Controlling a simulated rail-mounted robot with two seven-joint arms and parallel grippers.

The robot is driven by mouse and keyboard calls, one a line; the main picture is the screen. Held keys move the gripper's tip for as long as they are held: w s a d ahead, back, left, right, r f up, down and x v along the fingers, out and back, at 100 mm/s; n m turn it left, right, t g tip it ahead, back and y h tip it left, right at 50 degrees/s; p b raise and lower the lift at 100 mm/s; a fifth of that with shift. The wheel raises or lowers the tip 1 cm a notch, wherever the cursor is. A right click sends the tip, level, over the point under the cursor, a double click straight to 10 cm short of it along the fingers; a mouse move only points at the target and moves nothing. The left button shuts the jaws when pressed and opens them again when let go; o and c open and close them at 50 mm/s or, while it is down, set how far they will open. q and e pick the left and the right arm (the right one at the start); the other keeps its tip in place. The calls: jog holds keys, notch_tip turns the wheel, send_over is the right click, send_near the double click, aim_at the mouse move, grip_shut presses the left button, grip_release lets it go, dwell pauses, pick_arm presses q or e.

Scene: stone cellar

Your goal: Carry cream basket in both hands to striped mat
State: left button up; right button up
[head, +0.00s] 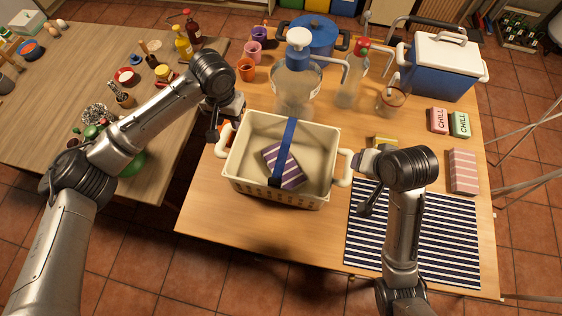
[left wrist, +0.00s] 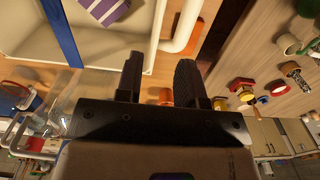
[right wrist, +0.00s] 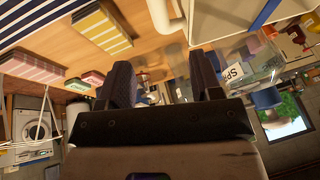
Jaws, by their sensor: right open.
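The cream basket (head: 240,172) stands on the wooden table left of the striped mat (head: 420,240). A blue strap (head: 287,148) crosses it, and a purple striped box (head: 283,166) lies inside. My left gripper (head: 234,112) is by the basket's left handle (head: 223,140). In the left wrist view its fingers (left wrist: 158,82) are apart, with the handle (left wrist: 184,25) beyond their tips. My right gripper (head: 358,162) is beside the right handle (head: 343,168). In the right wrist view its fingers (right wrist: 162,85) are open, with the handle (right wrist: 158,15) ahead of them.
Behind the basket stand a large dispenser (head: 296,85), a blue pot (head: 313,35) and a blue-white cooler (head: 440,65). A pink striped box (head: 462,170) is at the mat's back right edge. The visible mat is bare; my right arm hangs over it.

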aim_at(236, 141)
pick_arm(q)
notch_tip(236, 141, down, 14)
jog(key=shift+r, duration=0.1)
pick_arm(e)
jog(key=x, duration=1.3)
jog(key=shift+w+d+f, duration=0.1)
jog(key=shift+w+f, duration=0.1)
jog(key=shift+f, duration=0.1)
pick_arm(q)
jog(key=c, duration=0.6)
pick_arm(e)
jog(key=c, duration=0.6)
pick_arm(q)
grip_shut()
pick_arm(e)
grip_shut()
